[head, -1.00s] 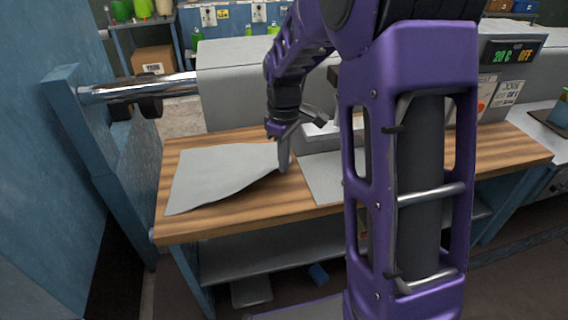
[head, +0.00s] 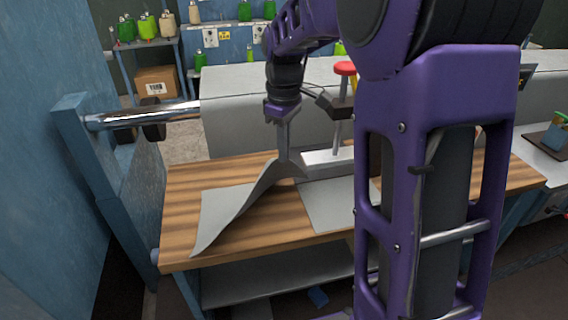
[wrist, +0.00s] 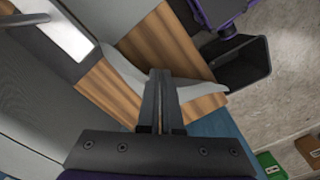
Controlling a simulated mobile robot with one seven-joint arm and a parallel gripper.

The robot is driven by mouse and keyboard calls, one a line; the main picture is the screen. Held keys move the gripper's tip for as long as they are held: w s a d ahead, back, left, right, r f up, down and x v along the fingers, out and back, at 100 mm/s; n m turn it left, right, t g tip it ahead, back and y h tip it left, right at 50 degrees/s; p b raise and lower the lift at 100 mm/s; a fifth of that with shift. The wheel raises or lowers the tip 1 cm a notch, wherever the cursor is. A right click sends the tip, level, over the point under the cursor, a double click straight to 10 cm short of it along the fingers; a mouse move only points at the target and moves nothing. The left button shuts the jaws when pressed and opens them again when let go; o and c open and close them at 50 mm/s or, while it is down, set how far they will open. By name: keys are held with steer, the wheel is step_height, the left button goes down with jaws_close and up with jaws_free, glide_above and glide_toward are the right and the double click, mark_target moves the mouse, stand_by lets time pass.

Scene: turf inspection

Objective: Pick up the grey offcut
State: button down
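The grey offcut (head: 226,210) is a limp sheet on the wooden bench. Its right end is lifted and pinched in my gripper (head: 285,160); the rest drapes down to the left, with its lower left end at the bench's front edge. In the wrist view my gripper's fingers (wrist: 163,76) are nearly together, with the grey offcut (wrist: 121,72) at their tips. A second flat grey piece (head: 328,206) lies on the bench to the right of my gripper, partly hidden behind my arm.
The wooden bench top (head: 185,186) is bare at the left. A pale bar (head: 322,158) and a red-topped post (head: 345,68) stand behind my gripper. A metal roller (head: 145,117) and blue frame stand at the left. A grey machine cover (head: 235,110) runs along the back.

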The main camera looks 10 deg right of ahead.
step_height(320, 180, up, 27)
stand_by(0.8)
